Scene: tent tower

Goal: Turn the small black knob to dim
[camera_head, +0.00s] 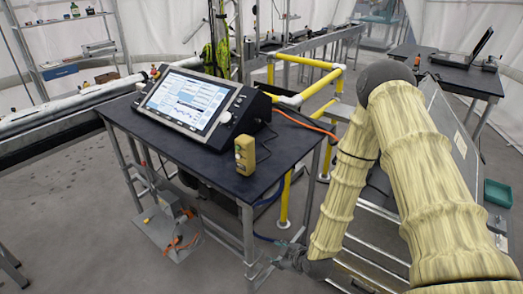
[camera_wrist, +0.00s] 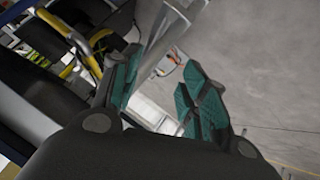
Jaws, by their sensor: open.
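A black console (camera_head: 255,108) with a large lit screen (camera_head: 187,104) stands tilted on the dark table. A pale round knob (camera_head: 225,117) sits on its right panel; smaller dark controls there are too small to tell apart. A yellow box (camera_head: 245,156) with dark spots on its face stands at the table's front right; I cannot tell which dark part is the small black knob. My gripper (camera_head: 288,262) hangs low, beside the table's front right leg and below the tabletop. In the wrist view my gripper (camera_wrist: 158,92) is open, its teal pads apart with nothing held between them.
The dark table (camera_head: 205,165) has bare top in front of the console. Yellow rails (camera_head: 310,62) and an orange cable (camera_head: 300,122) lie behind it. A lower shelf (camera_head: 165,232) holds tools. A laptop table (camera_head: 455,75) stands at back right.

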